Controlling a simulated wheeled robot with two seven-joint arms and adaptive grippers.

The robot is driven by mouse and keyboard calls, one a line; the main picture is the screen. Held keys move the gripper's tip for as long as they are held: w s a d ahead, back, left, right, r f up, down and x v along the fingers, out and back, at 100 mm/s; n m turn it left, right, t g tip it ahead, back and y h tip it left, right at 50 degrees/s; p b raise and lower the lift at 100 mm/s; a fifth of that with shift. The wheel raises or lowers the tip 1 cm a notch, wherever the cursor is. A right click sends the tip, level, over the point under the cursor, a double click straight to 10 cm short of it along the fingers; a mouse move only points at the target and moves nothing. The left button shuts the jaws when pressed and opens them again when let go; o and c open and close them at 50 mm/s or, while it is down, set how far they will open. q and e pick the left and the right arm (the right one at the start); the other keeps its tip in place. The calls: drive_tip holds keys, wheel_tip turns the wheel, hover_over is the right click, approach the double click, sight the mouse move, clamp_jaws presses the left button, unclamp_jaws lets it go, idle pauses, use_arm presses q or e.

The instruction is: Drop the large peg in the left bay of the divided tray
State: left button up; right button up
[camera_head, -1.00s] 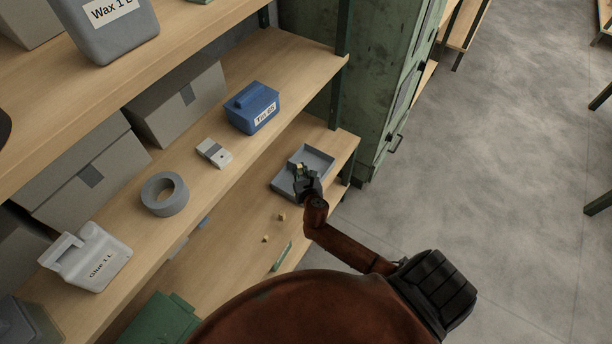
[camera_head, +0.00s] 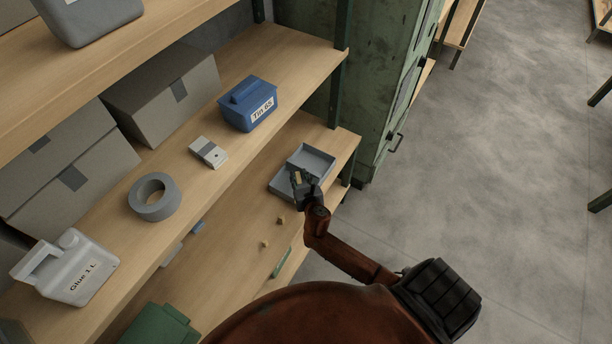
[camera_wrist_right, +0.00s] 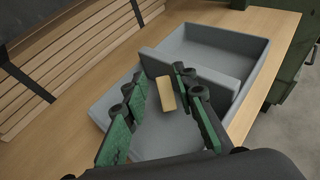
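The grey divided tray (camera_head: 325,159) sits on the lower shelf board, with a divider between its two bays. It also fills the middle of the right wrist view (camera_wrist_right: 262,52). My right gripper (camera_head: 301,182) is over the tray's left bay, the nearer one in the wrist view. The tan large peg (camera_wrist_right: 165,93) shows between its green-padded fingers (camera_wrist_right: 160,92), tilted, with a visible gap to the left finger. The fingers look open. I cannot tell whether the peg touches the bay floor. My left gripper is in neither view.
Two small tan pieces (camera_head: 281,221) (camera_head: 264,244) and a green item (camera_head: 281,262) lie on the lower shelf (camera_head: 225,255). The shelf above holds a blue tin (camera_head: 247,103), a tape roll (camera_head: 154,196) and a glue jug (camera_head: 66,268). A green cabinet (camera_head: 385,90) stands beyond.

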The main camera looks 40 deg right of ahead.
drive_tip(key=shift+o, duration=0.6)
drive_tip(key=shift+s, duration=0.2)
drive_tip(key=v, duration=1.1)
drive_tip(key=shift+s+a+r, duration=0.2)
drive_tip(key=shift+s, duration=0.1)
